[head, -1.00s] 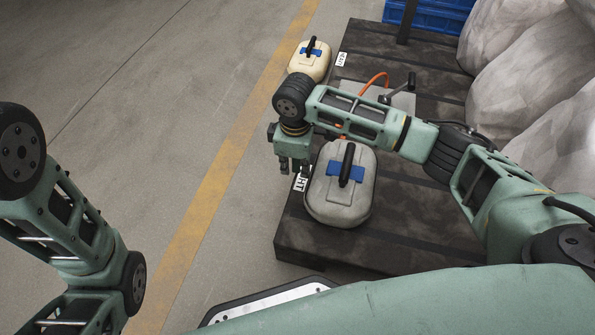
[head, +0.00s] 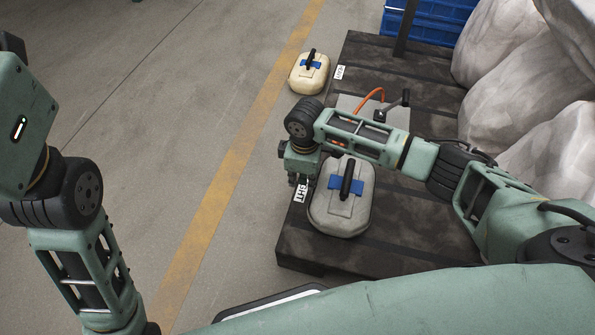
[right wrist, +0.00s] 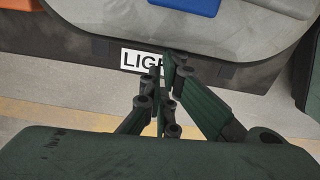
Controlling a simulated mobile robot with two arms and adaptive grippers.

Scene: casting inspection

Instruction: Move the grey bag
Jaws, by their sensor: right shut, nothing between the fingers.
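The grey bag (head: 327,210), a rounded case with a black handle and a blue patch, lies on the near left end of the dark pallet (head: 400,251). Its lower edge also shows at the top of the right wrist view (right wrist: 240,38). My right gripper (head: 297,184) is beside the bag's left side, over the pallet's edge, its fingers shut and empty. In the right wrist view its fingertips (right wrist: 168,75) overlap a white label reading "LIG", the rest hidden. My left arm is in view at left, but its gripper is not.
A cream bag (head: 309,88) with a blue patch stands on the floor beside the pallet, further back. A grey plate with an orange hose (head: 370,97) and a black lever lies behind the grey bag. Floor at left is clear.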

